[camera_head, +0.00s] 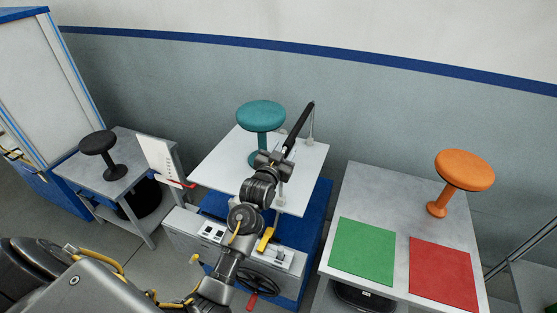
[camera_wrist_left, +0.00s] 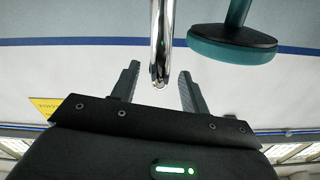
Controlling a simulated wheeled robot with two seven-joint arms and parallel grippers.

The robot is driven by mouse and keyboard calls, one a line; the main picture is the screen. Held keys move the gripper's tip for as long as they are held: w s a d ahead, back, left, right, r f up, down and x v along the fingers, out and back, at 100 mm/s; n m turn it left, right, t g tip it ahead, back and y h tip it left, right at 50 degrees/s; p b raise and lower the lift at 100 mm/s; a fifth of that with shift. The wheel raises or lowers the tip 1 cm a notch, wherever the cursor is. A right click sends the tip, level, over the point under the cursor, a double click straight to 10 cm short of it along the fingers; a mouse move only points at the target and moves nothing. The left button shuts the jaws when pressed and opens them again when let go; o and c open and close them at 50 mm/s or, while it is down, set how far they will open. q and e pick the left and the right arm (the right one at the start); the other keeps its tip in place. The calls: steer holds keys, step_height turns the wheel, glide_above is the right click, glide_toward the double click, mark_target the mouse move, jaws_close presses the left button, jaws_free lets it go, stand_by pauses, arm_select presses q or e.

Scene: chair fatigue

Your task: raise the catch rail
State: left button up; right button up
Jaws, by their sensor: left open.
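The catch rail (camera_head: 298,128) is a black bar on chrome posts, at the right side of the white test table beside the teal stool (camera_head: 260,115). My left gripper (camera_head: 274,160) is at the near end of the rail and hides part of it. In the left wrist view the open fingers (camera_wrist_left: 158,90) have a chrome rod (camera_wrist_left: 161,35) between and just beyond their tips. I see gaps on both sides, so the fingers are not shut on it. The teal stool (camera_wrist_left: 233,45) shows upside down there. My right gripper is not in view.
The white table top (camera_head: 222,165) stands on a blue base with a control panel (camera_head: 212,231) and a black handwheel (camera_head: 258,279) in front. To the right, a grey table holds an orange stool (camera_head: 464,170), a green mat (camera_head: 363,251) and a red mat (camera_head: 442,273). A black stool (camera_head: 97,142) stands left.

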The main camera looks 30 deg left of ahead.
arm_select(q)
steer(key=s+d+b, duration=0.1)
steer(key=s+b, duration=0.1)
steer(key=s, duration=0.7)
steer(key=shift+s, duration=0.2)
steer(key=s+d+f+g+h, duration=0.1)
steer(key=s+f+g, duration=0.5)
steer(key=s, duration=0.5)
steer(key=s+d+f+g, duration=0.2)
steer(key=s+f+g, duration=0.2)
steer(key=s+f, duration=0.6)
steer(key=s+d+f+g+h, duration=0.1)
steer(key=s+f+g, duration=0.45)
steer(key=s, duration=0.65)
step_height(320, 180, down, 29)
steer(key=s+m+b, duration=0.1)
steer(key=b, duration=0.2)
steer(key=s+a+f+g+b, duration=0.1)
steer(key=s+a+f+b, duration=0.1)
steer(key=s+f, duration=1.4)
steer(key=shift+a+f, duration=0.35)
steer(key=shift+f, duration=0.1)
